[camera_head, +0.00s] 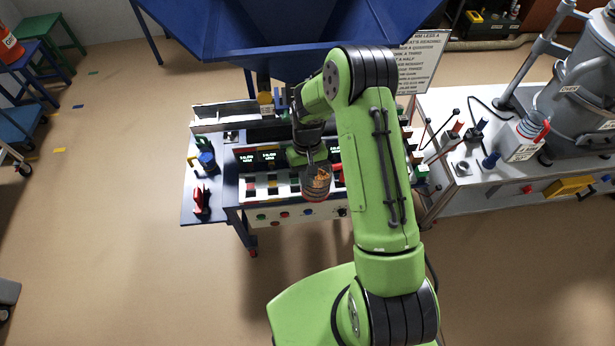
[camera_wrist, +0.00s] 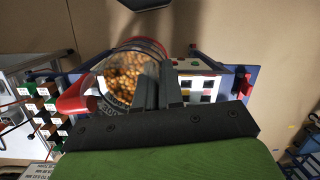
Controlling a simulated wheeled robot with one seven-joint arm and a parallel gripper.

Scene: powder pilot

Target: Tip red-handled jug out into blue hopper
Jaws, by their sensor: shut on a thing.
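My gripper (camera_head: 310,154) is shut on a clear jug (camera_head: 316,183), which hangs over the front of the control bench. In the wrist view the gripper fingers (camera_wrist: 160,70) are at the right side of the jug (camera_wrist: 125,72). Golden-brown grains show inside it. A red part, seemingly its handle (camera_wrist: 75,98), sticks out at the left. The grip point itself is partly hidden. The blue hopper (camera_head: 270,30) stands at the top of the head view, beyond and above the bench, with the jug well apart from it. The inside of the hopper is not clearly seen.
The control bench (camera_head: 265,205) carries displays, buttons and small coloured items. A red item (camera_head: 200,200) lies at its left end. A white table (camera_head: 500,180) with a grey vessel (camera_head: 585,80) is at the right. A sign (camera_head: 420,62) stands beside the hopper.

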